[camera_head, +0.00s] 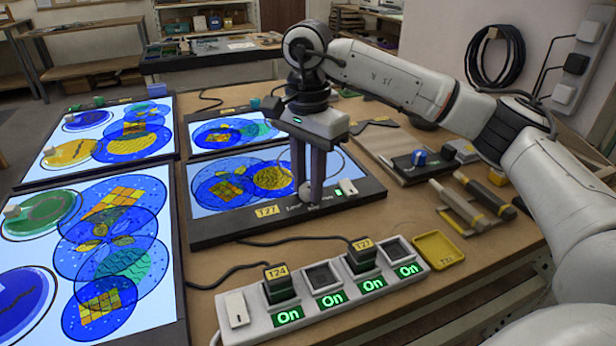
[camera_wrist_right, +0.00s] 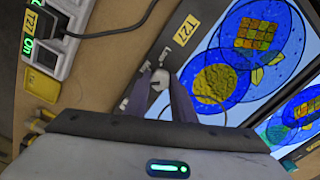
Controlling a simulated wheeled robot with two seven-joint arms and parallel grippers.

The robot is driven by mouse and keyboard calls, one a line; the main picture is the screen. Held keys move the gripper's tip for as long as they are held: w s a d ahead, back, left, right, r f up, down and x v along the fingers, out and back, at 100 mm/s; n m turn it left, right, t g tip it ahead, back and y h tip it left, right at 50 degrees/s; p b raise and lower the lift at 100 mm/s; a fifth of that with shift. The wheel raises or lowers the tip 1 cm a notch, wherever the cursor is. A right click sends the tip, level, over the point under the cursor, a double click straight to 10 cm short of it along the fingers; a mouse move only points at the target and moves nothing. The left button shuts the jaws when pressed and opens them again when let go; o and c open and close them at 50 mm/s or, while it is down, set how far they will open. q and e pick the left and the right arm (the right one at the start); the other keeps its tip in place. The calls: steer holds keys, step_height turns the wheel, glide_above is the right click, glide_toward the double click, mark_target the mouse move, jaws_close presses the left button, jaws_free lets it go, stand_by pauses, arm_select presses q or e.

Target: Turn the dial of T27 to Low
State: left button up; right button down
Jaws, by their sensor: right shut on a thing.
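The light panel T27 (camera_head: 300,216) lies on the table, lit, with painted blue glass discs on it. Its yellow T27 label (camera_head: 267,211) sits on the dark front frame. My right gripper (camera_head: 309,192) points down at that frame, shut on the small light-coloured dial (camera_head: 305,193). In the right wrist view the dial (camera_wrist_right: 160,80) shows between the fingertips, with the T27 label (camera_wrist_right: 207,84) beside it. The words around the dial are partly covered by the fingers and too small to read surely. My left gripper is not in view.
A power strip (camera_head: 249,325) with several green "On" displays and plugs tagged T24 and T27 lies in front. A yellow tray (camera_head: 437,250) and tools (camera_head: 458,205) lie to the right. Other lit panels (camera_head: 100,275) fill the left.

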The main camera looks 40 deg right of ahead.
steer(key=m+p, duration=0.1)
steer(key=m, duration=0.1)
steer(key=shift+r+m, duration=0.1)
steer(key=shift+m, duration=0.3)
steer(key=m, duration=0.2)
steer(key=shift+m+p, duration=0.3)
steer(key=shift+m, duration=0.1)
steer(key=m, duration=0.2)
steer(key=shift+m+p, duration=0.35)
steer(key=shift+m, duration=0.85)
steer(key=shift+m+p, duration=0.45)
steer(key=shift+m, duration=0.55)
steer(key=m, duration=0.3)
steer(key=shift+p, duration=0.4)
steer(key=m, duration=0.4)
steer(key=shift+p, duration=0.4)
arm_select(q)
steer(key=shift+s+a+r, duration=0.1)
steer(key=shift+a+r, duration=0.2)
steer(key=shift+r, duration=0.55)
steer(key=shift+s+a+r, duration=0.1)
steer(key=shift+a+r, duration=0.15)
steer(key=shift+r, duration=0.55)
arm_select(e)
steer(key=shift+m, duration=0.8)
